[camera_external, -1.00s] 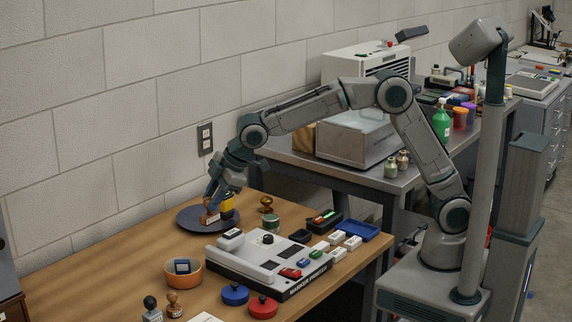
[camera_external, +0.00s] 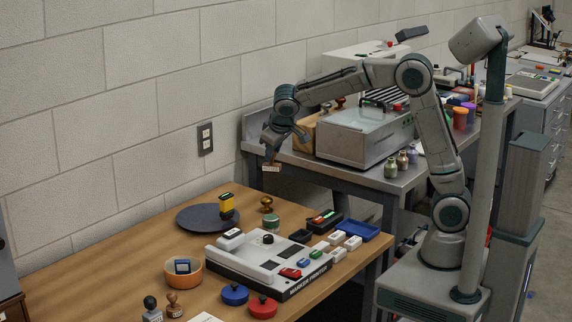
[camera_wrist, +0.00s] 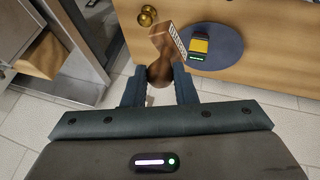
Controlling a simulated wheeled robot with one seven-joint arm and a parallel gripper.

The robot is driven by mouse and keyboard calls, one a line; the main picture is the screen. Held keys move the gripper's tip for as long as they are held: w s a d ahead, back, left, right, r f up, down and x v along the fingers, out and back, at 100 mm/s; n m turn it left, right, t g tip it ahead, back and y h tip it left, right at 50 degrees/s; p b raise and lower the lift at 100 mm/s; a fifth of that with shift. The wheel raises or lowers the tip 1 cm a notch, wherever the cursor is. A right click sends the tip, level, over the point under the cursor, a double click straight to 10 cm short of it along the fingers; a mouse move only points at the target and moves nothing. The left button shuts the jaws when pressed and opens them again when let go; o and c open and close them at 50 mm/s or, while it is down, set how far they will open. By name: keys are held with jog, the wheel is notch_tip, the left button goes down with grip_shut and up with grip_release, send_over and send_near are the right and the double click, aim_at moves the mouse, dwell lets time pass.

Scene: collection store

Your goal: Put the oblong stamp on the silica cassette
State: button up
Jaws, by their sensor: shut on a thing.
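The oblong stamp (camera_external: 271,168) has a brown wooden handle and a long block with a pale patterned strip on its side. It also shows in the wrist view (camera_wrist: 166,42). My gripper (camera_external: 270,157) is shut on its handle, as the wrist view (camera_wrist: 160,88) shows. The stamp hangs in the air above the far edge of the wooden table, clear of any surface.
The marker printer (camera_external: 240,258) fills the table's middle. A metal bench (camera_external: 290,156) behind holds a large grey machine (camera_external: 350,140) and small jars (camera_external: 391,168).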

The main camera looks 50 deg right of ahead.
jog(key=s+d+m+g+h, duration=0.2)
jog(key=d+m, duration=0.3)
jog(key=d, duration=0.7)
jog(key=p, duration=0.2)
send_over(271, 218)
notch_tip(271, 218, down, 12)
jog(key=shift+a+f, duration=0.1)
jog(key=shift+f, duration=1.8)
jog(key=o, duration=0.6)
jog(key=shift+c, duration=0.2)
jog(key=o, duration=0.4)
jog(key=shift+r, duration=0.1)
